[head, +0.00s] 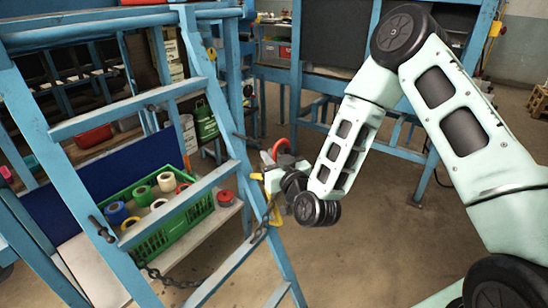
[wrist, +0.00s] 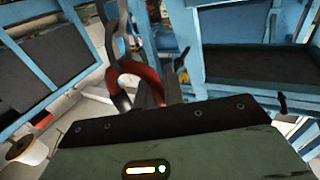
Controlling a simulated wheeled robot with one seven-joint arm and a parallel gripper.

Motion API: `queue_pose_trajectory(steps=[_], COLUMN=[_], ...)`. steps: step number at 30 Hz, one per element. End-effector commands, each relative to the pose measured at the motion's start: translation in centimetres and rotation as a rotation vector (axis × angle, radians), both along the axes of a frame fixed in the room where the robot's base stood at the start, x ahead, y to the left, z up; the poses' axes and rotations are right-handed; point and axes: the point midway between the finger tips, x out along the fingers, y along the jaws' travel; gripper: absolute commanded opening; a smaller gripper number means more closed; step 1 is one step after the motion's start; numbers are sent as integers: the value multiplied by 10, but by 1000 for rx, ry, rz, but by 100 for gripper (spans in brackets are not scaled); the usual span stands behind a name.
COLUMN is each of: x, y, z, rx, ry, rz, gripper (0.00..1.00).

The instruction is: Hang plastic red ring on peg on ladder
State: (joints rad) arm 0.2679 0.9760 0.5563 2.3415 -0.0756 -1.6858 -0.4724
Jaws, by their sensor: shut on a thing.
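The red ring (head: 279,146) shows as a red arc at my gripper (head: 284,163) in the head view. In the wrist view the ring (wrist: 146,74) is between the dark fingers, partly hidden by them. My gripper is shut on it, just right of the blue ladder's (head: 223,127) right rail. A dark peg (head: 243,137) sticks out from that rail, left of the ring and apart from it in the head view. Another dark peg (head: 101,228) is on the left rail. Dark pegs also show in the wrist view, one (wrist: 181,60) close right of the ring.
A green crate (head: 150,245) with several tape rolls stands on a low shelf behind the ladder. A chain (head: 175,282) and a yellow piece (head: 273,212) hang by the ladder. Blue workbench frames stand behind. The floor (head: 365,235) at right is clear.

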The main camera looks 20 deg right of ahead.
Motion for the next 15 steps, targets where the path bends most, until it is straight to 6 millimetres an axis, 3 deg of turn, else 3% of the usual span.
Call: queue_pose_trajectory(steps=[15], x=[30], y=[20], z=[-4], rx=[0], ry=[-2], rz=[0], gripper=[0])
